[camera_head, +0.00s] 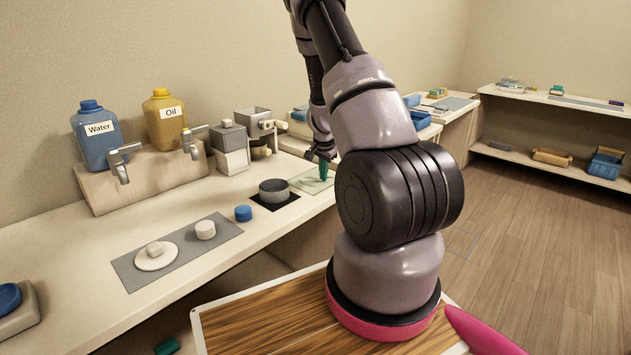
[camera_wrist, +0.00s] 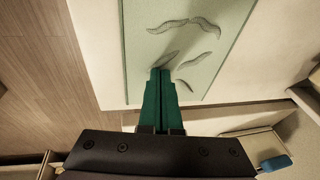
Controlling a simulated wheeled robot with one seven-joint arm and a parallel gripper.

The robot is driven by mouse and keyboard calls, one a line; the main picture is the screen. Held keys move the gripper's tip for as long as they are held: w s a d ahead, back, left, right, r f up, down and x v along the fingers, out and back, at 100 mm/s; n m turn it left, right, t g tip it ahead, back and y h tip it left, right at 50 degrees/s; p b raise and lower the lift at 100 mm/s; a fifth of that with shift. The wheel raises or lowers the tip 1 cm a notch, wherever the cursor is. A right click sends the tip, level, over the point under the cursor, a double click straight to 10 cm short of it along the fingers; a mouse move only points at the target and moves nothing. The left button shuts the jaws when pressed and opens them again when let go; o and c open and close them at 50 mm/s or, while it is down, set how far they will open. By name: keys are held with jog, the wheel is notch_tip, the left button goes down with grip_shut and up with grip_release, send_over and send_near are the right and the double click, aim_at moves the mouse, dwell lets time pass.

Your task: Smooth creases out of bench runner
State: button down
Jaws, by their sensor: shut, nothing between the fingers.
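The bench runner (camera_wrist: 138,42) is a pale green strip lying on the light bench top. Several raised, dark-edged creases (camera_wrist: 187,24) show on it in the wrist view. In the head view the runner (camera_head: 303,183) lies near the bench's front edge, partly behind my gripper. My gripper (camera_wrist: 160,72) has green fingers that are shut with nothing between them. The fingertips are over the runner, close beside a crease; I cannot tell whether they touch the cloth. The gripper also shows in the head view (camera_head: 322,168), pointing down at the runner.
A grey pot (camera_head: 273,190) on a black mat stands just left of the runner. Water (camera_head: 95,140) and oil (camera_head: 165,122) jugs stand on a raised stand at the back. A grey mat (camera_head: 140,276) holds small items. Open floor lies to the right.

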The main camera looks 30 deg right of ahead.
jog(key=shift+w+d, duration=0.15)
jog(key=shift+d, duration=0.3)
jog(key=shift+w+d, duration=0.3)
jog(key=shift+d, duration=0.55)
jog(key=shift+w+d, duration=0.3)
jog(key=shift+d, duration=0.55)
jog(key=shift+d, duration=0.1)
jog(key=shift+w+d, duration=0.1)
jog(key=shift+r, duration=0.1)
